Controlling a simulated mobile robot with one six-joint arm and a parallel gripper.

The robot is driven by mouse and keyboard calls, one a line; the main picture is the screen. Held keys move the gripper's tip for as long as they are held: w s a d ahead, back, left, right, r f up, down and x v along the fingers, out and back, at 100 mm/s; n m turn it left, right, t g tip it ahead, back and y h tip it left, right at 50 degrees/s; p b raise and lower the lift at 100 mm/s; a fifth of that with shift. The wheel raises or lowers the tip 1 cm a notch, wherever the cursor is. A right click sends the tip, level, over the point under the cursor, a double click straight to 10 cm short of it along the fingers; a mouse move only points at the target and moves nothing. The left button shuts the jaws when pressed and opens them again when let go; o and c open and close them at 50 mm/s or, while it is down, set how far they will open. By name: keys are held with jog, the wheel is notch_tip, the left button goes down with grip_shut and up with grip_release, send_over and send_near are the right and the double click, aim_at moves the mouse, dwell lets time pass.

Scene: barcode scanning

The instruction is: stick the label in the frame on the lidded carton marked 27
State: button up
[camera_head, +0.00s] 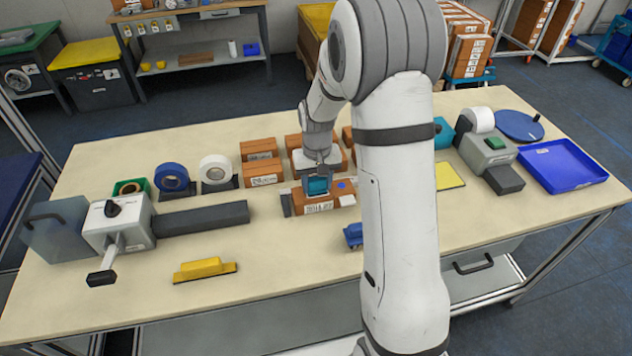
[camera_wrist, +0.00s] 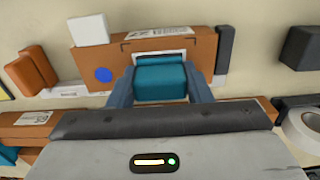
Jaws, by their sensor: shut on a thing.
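A brown carton (camera_head: 325,193) with a white front label that seems to end in 27 lies mid-table. It also shows in the wrist view (camera_wrist: 203,55), with a blue round spot (camera_wrist: 103,74) on top. My gripper (camera_head: 318,184) is over its left part, shut on a teal block (camera_wrist: 160,82). The block is over a pale, dark-edged frame (camera_wrist: 161,57) on the carton's top and covers most of it. No separate label shows; the block's underside is hidden. I cannot tell whether the block touches the carton.
A dark upright block (camera_head: 286,203) stands at the carton's left end. More brown cartons (camera_head: 262,174) stand behind. Tape rolls (camera_head: 216,170) and a grey machine (camera_head: 118,223) are left. A yellow-handled tool (camera_head: 203,268) lies in front. A blue tray (camera_head: 562,166) is right.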

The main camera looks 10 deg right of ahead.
aim_at(317, 179)
jog(key=shift+r+p, duration=2.2)
jog(key=shift+r, duration=1.3)
